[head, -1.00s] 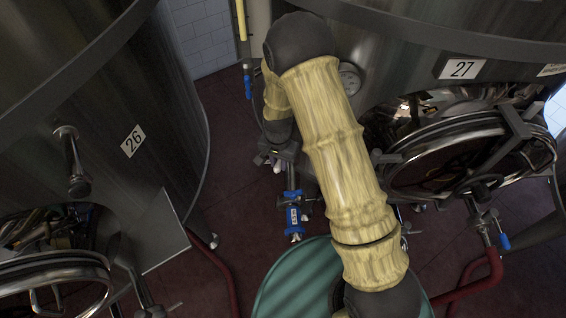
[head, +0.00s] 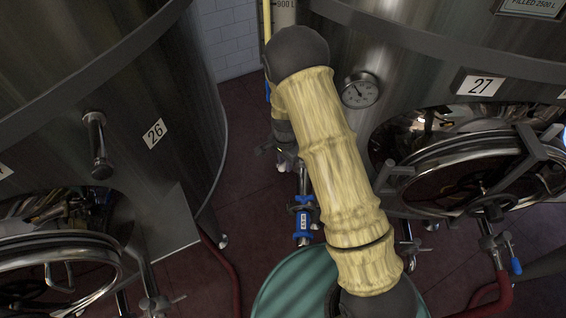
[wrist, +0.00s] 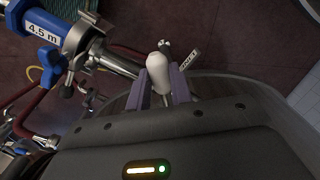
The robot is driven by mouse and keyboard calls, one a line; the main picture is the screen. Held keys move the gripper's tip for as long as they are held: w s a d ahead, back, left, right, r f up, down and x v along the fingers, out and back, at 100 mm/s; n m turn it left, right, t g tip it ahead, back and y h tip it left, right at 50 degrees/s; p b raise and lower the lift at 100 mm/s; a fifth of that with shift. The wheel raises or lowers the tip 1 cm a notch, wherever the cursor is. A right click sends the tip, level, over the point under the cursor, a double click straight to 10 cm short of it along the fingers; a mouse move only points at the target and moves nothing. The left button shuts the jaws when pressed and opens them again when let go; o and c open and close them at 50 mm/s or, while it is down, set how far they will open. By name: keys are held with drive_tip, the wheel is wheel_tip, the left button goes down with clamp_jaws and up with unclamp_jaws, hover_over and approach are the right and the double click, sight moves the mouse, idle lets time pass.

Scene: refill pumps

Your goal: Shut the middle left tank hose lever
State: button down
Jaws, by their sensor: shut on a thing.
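In the wrist view, a white lever handle (wrist: 160,72) sits between the two purple fingers of my gripper (wrist: 161,86). The fingers are shut on it. A metal stem and a small label tag (wrist: 190,61) show just beyond the handle. In the head view, my gripper (head: 284,150) is at the far end of my arm, in the gap between tanks 26 and 27, above the blue hose fitting. The white handle is only a small pale spot there, and the arm hides much around it.
A blue hose fitting marked 4.5 m (wrist: 44,35) and metal pipework lie beside the gripper. Tank 26 (head: 185,120) stands left and tank 27 (head: 420,60) right, with round hatches. A green drum (head: 290,285) is in front. Red floor shows between the tanks.

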drive_tip(key=shift+w, duration=0.1)
drive_tip(key=c, duration=1.3)
unclamp_jaws()
drive_tip(key=shift+o, duration=0.2)
wheel_tip(320, 180, up, 12)
drive_tip(key=b, duration=0.1)
drive_tip(key=shift+c, duration=0.3)
